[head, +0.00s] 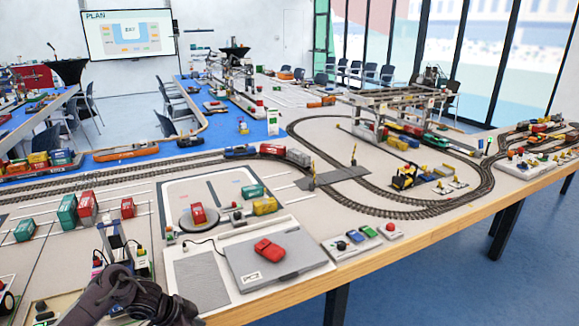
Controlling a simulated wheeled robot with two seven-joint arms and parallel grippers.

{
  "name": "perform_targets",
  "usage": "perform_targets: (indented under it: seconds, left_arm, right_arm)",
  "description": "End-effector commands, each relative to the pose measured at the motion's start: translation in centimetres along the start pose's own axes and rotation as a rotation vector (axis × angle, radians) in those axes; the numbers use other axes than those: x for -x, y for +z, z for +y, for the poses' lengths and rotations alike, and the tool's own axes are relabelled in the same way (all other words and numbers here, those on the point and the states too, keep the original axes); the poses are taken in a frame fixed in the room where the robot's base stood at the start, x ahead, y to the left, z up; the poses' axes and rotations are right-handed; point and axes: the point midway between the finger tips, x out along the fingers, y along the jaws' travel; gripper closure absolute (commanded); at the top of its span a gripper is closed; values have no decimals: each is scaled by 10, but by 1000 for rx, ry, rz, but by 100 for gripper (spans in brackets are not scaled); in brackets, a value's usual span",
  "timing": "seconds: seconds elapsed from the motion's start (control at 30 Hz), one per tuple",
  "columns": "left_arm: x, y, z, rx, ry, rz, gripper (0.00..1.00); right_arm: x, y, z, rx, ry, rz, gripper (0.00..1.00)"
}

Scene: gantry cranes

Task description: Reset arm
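A dark grey part of my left arm shows at the bottom left edge, with what looks like its gripper (122,296) low over the near left end of the table. Its fingers cannot be made out, so I cannot tell whether it is open or shut. I see nothing clearly held in it. My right arm and gripper are not in view.
Behind are a turntable with a red block (198,215), containers, an oval track and gantry cranes (395,105). Blue floor is free at the right.

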Motion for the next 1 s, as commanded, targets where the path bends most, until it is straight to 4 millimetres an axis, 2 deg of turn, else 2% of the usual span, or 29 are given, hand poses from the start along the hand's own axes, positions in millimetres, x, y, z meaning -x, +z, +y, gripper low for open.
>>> perform_targets:
  seconds: [0.03,0.17,0.27,0.37,0.4,0.47,0.6,0.67,0.8,0.9,1.0]
  left_arm:
    - [-17,7,7,25,5,15,58]
    - [-60,24,19,96,-8,60,58]
    - [-101,49,36,176,-29,87,58]
    - [-149,91,64,285,-65,93,58]
    - [-167,112,78,331,-84,87,58]
    - [-190,145,100,397,-114,67,58]
    - [-228,223,162,528,-177,-13,58]
    - [-239,257,192,577,-202,-60,58]
    - [-250,330,267,671,-249,-184,58]
    - [-250,372,316,717,-273,-270,58]
    - [-245,402,355,746,-290,-339,58]
  right_arm:
    - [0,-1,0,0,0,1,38]
    - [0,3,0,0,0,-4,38]
    - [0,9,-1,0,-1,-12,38]
    - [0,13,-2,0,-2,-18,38]
    - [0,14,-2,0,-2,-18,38]
    - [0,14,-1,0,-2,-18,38]
    - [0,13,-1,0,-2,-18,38]
    - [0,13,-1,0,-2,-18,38]
    - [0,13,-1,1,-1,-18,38]
    - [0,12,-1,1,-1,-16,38]
    - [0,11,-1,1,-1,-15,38]
